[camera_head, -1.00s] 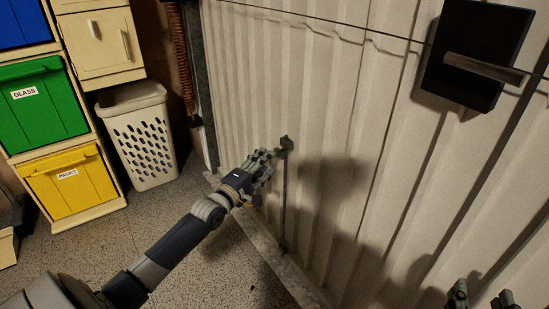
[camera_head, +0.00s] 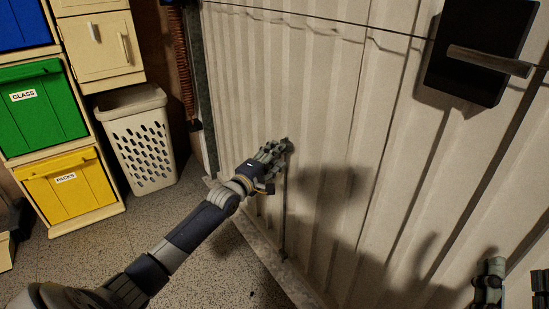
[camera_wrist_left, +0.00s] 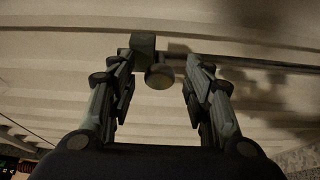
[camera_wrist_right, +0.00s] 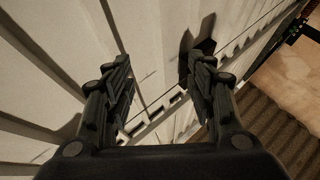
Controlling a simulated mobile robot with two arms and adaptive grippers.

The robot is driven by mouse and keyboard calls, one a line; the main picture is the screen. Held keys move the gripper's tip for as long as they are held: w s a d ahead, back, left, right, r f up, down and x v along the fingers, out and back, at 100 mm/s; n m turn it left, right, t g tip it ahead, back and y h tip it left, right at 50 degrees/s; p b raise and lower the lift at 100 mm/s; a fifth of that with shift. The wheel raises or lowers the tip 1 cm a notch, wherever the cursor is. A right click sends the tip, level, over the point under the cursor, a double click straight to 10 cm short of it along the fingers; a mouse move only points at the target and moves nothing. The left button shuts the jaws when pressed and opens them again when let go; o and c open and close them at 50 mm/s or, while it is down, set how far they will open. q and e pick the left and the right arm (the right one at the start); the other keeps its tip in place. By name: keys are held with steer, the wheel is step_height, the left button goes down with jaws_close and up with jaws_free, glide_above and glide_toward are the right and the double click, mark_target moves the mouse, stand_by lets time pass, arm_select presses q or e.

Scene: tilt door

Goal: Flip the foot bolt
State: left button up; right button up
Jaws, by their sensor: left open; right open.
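The foot bolt is a dark vertical rod (camera_head: 285,215) low on the pale ribbed door (camera_head: 325,110), with a knob at its top end. In the left wrist view the bolt's round knob (camera_wrist_left: 160,77) and square block (camera_wrist_left: 143,44) show between and just beyond my left fingertips. My left gripper (camera_head: 280,149) is open at the top of the bolt, its fingers on either side of the knob; I cannot tell if they touch it. My right gripper (camera_head: 518,275) is open and empty before the door at the lower right; it also shows in the right wrist view (camera_wrist_right: 160,75).
A black lock plate with a lever handle (camera_head: 490,60) is at the upper right of the door. A white laundry basket (camera_head: 140,140), a green bin (camera_head: 45,110) and a yellow bin (camera_head: 75,190) stand at the left. The speckled floor (camera_head: 90,255) in front is clear.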

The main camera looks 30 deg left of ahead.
arm_select(q)
jaws_close()
